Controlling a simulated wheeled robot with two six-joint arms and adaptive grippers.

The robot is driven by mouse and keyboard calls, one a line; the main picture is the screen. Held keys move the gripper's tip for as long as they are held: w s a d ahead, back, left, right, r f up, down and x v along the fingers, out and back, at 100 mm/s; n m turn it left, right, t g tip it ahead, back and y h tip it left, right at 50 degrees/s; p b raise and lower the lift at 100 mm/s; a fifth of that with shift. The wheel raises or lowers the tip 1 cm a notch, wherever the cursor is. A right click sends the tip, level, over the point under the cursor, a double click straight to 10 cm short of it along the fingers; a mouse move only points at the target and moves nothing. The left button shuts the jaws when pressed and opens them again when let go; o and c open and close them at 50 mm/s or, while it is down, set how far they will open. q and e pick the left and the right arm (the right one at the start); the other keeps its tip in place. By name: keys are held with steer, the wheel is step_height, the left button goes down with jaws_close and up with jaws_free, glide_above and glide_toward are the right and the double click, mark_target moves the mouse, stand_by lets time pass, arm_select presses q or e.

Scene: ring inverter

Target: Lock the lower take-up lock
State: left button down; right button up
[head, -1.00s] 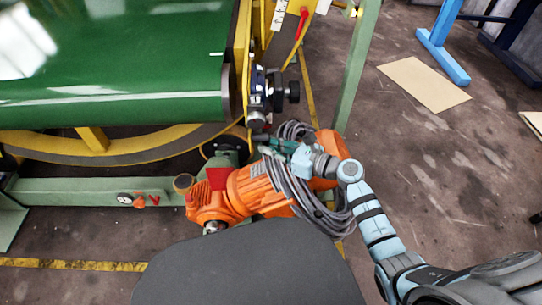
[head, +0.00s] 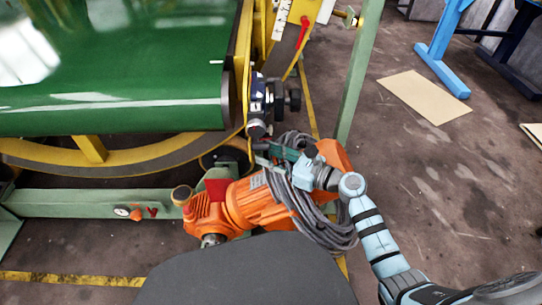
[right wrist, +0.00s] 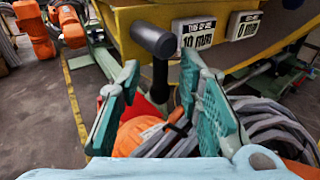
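A black T-shaped lock handle (right wrist: 154,40) stands on a dark stem ahead of my right gripper (right wrist: 160,78) in the right wrist view. The stem shows between the two green fingers, and I see no contact. In the head view the dark lock assembly (head: 258,98) sits at the green roller's right end, with a grey handle end (head: 257,129) at its lower side. My right gripper (head: 264,154) is open just below that end. Which handle is the lower lock is not labelled. My left gripper is not in view.
An orange motor (head: 256,202) with looped grey cables (head: 318,222) lies under and beside my right gripper.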

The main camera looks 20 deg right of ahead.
steer(key=v, duration=1.2)
